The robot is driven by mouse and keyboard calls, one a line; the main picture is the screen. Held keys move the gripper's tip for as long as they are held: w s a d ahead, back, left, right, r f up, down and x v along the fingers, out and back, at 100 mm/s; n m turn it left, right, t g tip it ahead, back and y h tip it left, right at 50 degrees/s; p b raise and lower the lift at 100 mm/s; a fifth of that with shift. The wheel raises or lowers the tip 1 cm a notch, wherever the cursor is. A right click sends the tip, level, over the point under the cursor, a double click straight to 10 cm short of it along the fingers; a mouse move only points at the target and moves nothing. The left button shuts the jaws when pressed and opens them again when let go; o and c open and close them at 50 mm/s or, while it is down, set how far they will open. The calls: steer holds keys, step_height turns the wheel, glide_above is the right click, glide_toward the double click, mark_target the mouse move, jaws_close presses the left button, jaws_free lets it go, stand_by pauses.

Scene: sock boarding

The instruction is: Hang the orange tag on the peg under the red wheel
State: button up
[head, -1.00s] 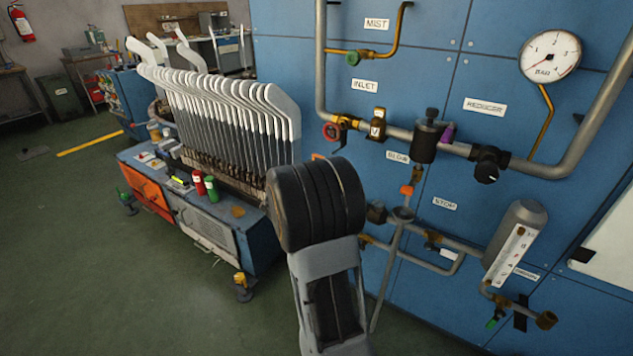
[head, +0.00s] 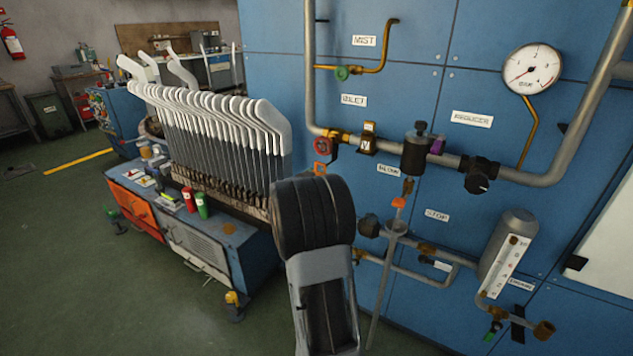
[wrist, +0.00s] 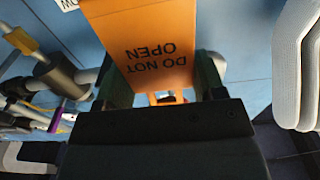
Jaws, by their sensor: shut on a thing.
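The orange tag (wrist: 150,45), marked "DO NOT OPEN", is between the fingers of my gripper (wrist: 165,88) in the wrist view. Its lettering is upside down there, and its slotted end is low in the picture, partly hidden by the gripper body. In the head view the tag's slotted end (head: 320,169) shows just below the red wheel (head: 322,146). My arm hides the rest of the tag and the gripper there. A dark red bit shows behind the slot in the wrist view. I cannot make out the peg, nor whether the tag touches it.
Grey pipes with a black filter body (head: 415,150) and a black knob (head: 477,183) run right of the wheel on the blue panel. A rack of white sock boards (head: 215,130) stands close on the left. Green floor is open at lower left.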

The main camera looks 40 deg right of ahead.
steer(key=shift+w+d+f+b, duration=0.1)
steer(key=shift+w+d+f, duration=0.1)
steer(key=shift+d, duration=0.35)
steer(key=shift+w+d+f+b, duration=0.1)
steer(key=shift+d+f+b, duration=0.05)
steer(key=shift+d, duration=0.45)
steer(key=shift+w+d+f+b, duration=0.1)
steer(key=shift+d+f, duration=0.1)
steer(key=shift+d, duration=0.35)
steer(key=shift+d, duration=0.1)
steer(key=o, duration=1)
